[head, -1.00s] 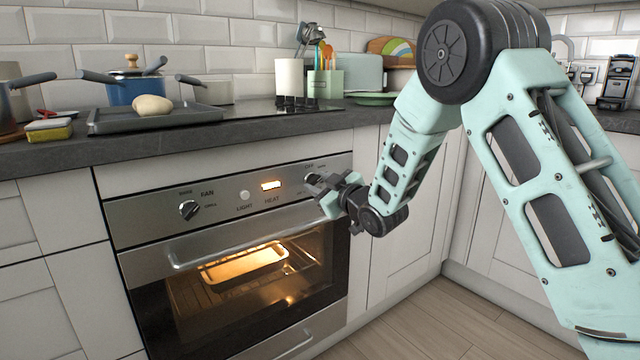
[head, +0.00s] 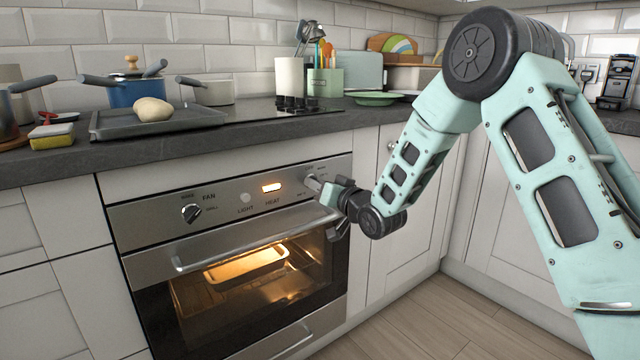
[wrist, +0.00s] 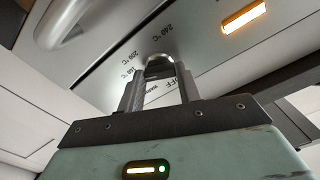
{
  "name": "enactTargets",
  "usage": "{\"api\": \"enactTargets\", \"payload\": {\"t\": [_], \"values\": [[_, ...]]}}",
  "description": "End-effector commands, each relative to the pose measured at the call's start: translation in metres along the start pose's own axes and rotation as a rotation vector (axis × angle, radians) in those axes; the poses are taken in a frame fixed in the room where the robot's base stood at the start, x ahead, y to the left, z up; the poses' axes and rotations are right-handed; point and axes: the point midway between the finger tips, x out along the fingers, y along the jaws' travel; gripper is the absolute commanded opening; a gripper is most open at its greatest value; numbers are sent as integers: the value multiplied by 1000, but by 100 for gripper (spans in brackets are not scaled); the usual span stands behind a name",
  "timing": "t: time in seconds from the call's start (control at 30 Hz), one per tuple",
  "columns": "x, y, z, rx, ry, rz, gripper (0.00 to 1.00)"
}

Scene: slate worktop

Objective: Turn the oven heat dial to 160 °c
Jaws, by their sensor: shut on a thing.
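The oven (head: 230,250) has a steel panel with the heat dial at its right end. In the wrist view the heat dial (wrist: 160,66) is a metal knob between my two fingertips, with printed marks around it including 240, 200, 160, OFF and WARM. My gripper (wrist: 160,82) is shut on the dial, one finger on each side. In the head view my gripper (head: 318,186) is at the panel and covers most of the dial. I cannot tell which mark the dial points to.
The oven door handle (head: 250,243) runs just below. A tray (head: 247,265) sits inside the lit oven. Pots and a baking tray (head: 160,121) stand on the worktop.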

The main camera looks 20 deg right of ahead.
Motion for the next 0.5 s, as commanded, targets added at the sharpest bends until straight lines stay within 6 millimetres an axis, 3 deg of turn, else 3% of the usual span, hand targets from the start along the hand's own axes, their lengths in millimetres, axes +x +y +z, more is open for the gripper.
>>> {"api": "enactTargets", "payload": {"t": [0.5], "values": [[-1,1,3,129,-6,3,12]]}}
